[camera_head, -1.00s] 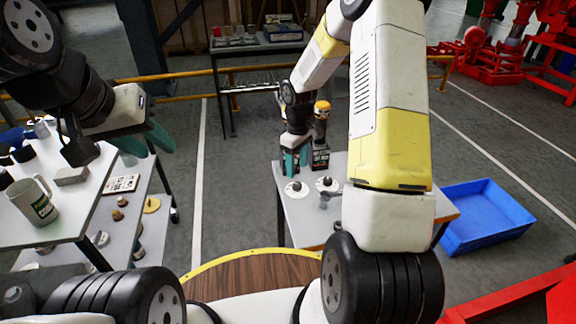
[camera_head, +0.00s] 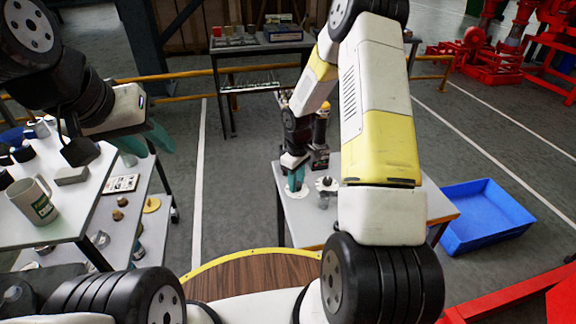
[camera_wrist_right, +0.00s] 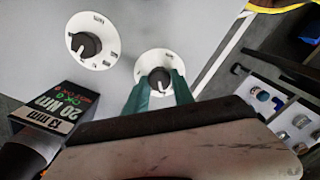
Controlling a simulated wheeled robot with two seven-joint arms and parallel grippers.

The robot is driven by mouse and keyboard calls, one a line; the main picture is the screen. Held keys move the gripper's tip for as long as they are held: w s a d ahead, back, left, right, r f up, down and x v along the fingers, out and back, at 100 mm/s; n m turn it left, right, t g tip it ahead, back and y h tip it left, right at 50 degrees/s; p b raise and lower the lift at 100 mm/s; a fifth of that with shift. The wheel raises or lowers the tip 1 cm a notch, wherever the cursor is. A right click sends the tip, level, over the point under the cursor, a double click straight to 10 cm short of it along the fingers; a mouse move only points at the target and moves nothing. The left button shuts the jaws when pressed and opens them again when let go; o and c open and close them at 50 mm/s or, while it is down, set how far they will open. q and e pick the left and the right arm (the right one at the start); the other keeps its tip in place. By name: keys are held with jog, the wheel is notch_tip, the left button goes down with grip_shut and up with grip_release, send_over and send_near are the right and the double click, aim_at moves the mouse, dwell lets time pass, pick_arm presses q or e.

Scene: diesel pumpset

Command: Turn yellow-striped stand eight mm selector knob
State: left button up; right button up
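Two white dials with black knobs lie on a light grey table top (camera_head: 300,225). In the right wrist view, one dial (camera_wrist_right: 92,42) is clear at the upper left. The other dial's knob (camera_wrist_right: 158,80) lies between the teal fingertips of my right gripper (camera_wrist_right: 160,84), one on each side. I cannot tell whether they touch it. The dial markings are too small to read, so I cannot tell which is eight mm. In the head view my right gripper (camera_head: 296,180) hides most of the left dial; the other dial (camera_head: 327,185) shows beside it. My left gripper (camera_head: 147,142) is open and empty.
A dark block labelled 20 Nm, 13 mm (camera_wrist_right: 50,108) stands near the dials in the wrist view. A blue bin (camera_head: 487,215) is on the floor at right. A left table (camera_head: 70,215) holds a mug (camera_head: 33,200) and other items. A yellow rail (camera_head: 180,76) runs behind.

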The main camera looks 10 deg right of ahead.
grip_shut()
jog(key=shift+d+m, duration=0.1)
jog(key=shift+m, duration=3.3)
jog(key=o, duration=0.7)
grip_release()
jog(key=shift+o, duration=0.2)
